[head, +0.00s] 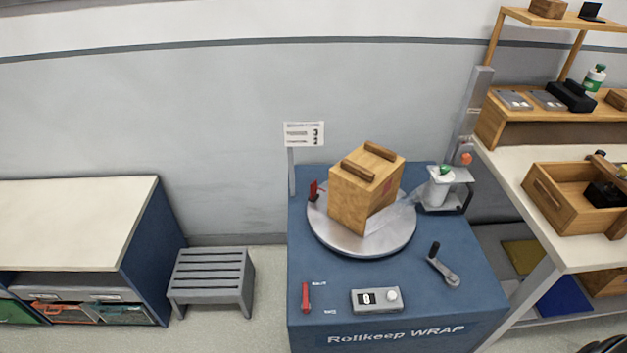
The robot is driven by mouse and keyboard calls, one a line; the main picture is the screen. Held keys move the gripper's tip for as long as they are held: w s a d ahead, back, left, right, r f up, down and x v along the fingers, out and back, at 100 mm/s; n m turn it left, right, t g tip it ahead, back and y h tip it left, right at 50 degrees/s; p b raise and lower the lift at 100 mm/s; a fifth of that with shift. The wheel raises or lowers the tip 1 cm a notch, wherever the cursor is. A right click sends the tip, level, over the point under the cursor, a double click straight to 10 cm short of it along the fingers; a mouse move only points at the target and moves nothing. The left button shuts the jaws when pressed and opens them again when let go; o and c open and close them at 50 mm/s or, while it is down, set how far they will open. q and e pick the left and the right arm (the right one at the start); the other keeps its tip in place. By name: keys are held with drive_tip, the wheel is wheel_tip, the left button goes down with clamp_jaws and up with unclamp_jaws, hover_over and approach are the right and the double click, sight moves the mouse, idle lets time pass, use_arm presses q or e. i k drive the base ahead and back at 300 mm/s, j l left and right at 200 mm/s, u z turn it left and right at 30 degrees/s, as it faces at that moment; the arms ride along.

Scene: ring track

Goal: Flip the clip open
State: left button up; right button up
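A small red piece (314,189), likely the clip, stands upright at the left edge of the round grey turntable (335,236), beside a wooden box (350,201). It is too small to tell whether it is open or shut. A clear film strip (392,218) runs from the box towards a white roll (437,191) on a stand at the right. Neither of my grippers is in view.
The blue wrap machine (420,310) has a red lever (306,297), a counter box (376,300) and a crank (443,265) on top. A grey step stool (211,277) stands left. A shelved bench (560,160) is close on the right.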

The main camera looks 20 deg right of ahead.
sight(314, 185)
drive_tip(key=j, duration=0.65)
drive_tip(key=i+j+z, duration=0.1)
drive_tip(key=j, duration=0.55)
